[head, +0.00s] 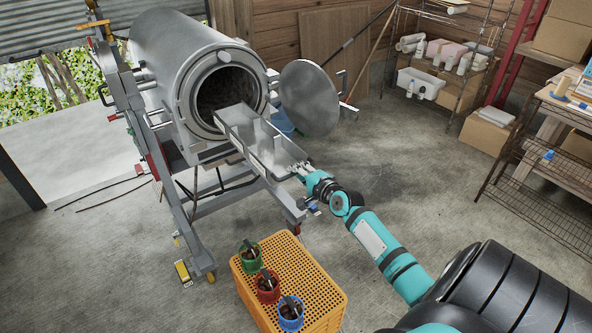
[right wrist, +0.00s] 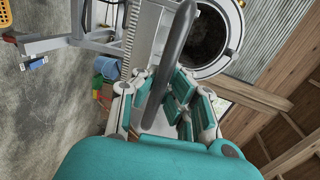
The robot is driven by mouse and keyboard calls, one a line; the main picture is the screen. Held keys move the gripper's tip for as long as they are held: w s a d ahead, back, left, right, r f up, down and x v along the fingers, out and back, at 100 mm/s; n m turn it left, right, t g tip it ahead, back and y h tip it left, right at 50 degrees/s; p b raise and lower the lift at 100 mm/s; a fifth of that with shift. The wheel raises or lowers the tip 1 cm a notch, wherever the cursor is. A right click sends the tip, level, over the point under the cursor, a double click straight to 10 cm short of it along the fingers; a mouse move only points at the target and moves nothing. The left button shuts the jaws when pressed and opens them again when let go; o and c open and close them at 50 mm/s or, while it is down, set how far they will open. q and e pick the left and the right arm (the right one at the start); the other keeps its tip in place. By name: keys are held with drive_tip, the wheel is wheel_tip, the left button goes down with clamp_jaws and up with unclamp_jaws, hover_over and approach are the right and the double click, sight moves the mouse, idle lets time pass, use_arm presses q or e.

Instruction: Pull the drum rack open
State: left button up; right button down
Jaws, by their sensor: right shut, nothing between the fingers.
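The drum mouth (right wrist: 215,35) lies beyond the bar. My left gripper is out of view.
The round drum lid (head: 310,98) hangs open to the right of the mouth. A yellow crate (head: 325,283) with green, red and blue pots stands below the rack. Wire shelves (head: 545,150) line the right side. The concrete floor between is clear.

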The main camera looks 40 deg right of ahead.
drive_tip(key=shift+d+r, duration=0.1)
drive_tip(key=shift+r, duration=0.15)
drive_tip(key=c, duration=1.3)
unclamp_jaws()
drive_tip(key=shift+f, duration=0.1)
drive_tip(key=shift+c, duration=0.2)
drive_tip(key=v, duration=1.2)
drive_tip(key=shift+f, duration=0.1)
